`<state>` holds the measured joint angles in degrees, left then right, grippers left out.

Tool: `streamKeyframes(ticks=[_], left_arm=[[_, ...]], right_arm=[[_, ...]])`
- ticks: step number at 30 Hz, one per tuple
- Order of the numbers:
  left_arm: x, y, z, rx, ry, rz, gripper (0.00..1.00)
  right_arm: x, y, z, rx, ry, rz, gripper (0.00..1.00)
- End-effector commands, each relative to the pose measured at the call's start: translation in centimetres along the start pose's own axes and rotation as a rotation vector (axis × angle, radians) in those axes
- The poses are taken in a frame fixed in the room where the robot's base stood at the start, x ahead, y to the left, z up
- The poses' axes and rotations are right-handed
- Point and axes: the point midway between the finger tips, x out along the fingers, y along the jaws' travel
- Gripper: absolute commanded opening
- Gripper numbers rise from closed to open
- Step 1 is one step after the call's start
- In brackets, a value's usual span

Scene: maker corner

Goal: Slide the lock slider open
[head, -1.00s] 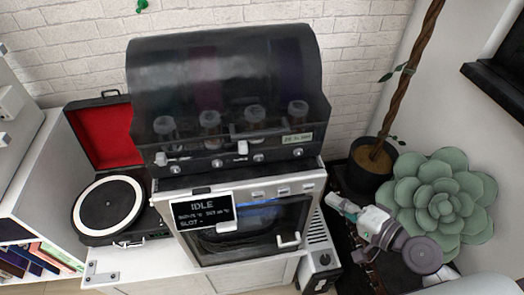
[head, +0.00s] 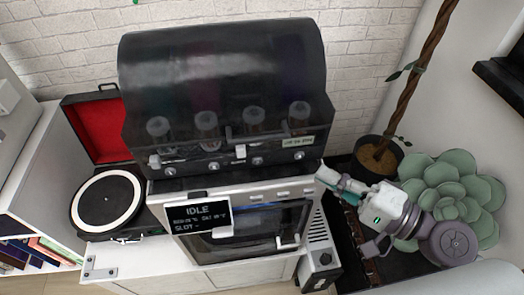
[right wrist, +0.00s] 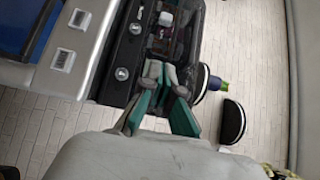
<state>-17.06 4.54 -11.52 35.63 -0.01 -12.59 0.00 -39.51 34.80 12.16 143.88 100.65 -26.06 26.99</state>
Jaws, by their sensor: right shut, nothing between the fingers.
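A dark printer-like machine (head: 215,75) with a smoky hood stands on a white cabinet against the brick wall. A small white tab (head: 240,152) sits at the middle of its front edge, and another white tab (head: 154,161) is at the front left. I cannot tell for sure which is the lock slider. My right gripper (head: 325,176) is shut and empty at the machine's lower right corner, apart from both tabs. In the right wrist view its green-and-grey fingers (right wrist: 161,72) point at the dark front panel, with a white tab (right wrist: 166,18) beyond. My left gripper is out of view.
Below are a display reading IDLE (head: 200,217) and a glass-door compartment (head: 245,228) with white handles. A turntable (head: 107,203) stands left. A potted plant (head: 378,158) and a large succulent (head: 450,190) crowd the right side.

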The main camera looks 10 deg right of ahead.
Motion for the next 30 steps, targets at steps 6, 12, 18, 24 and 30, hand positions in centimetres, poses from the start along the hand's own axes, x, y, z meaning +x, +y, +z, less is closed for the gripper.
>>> streamKeyframes(ticks=[6, 12, 18, 24, 30], left_arm=[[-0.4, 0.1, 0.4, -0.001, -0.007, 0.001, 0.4], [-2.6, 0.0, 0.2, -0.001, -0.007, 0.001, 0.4], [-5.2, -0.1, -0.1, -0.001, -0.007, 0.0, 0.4], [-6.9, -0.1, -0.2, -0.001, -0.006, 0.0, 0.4], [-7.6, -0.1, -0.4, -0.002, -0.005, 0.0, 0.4]], right_arm=[[0.8, -0.1, -0.1, -0.001, 0.0, -0.001, 0.0], [3.9, -0.9, -0.2, 0.002, 0.004, -0.006, 0.0], [8.4, -0.8, -0.1, 0.003, 0.003, -0.005, 0.0], [11.4, -0.4, 1.2, 0.004, 0.001, -0.001, 0.0], [12.7, -0.1, 2.6, 0.001, 0.001, 0.001, 0.0]])
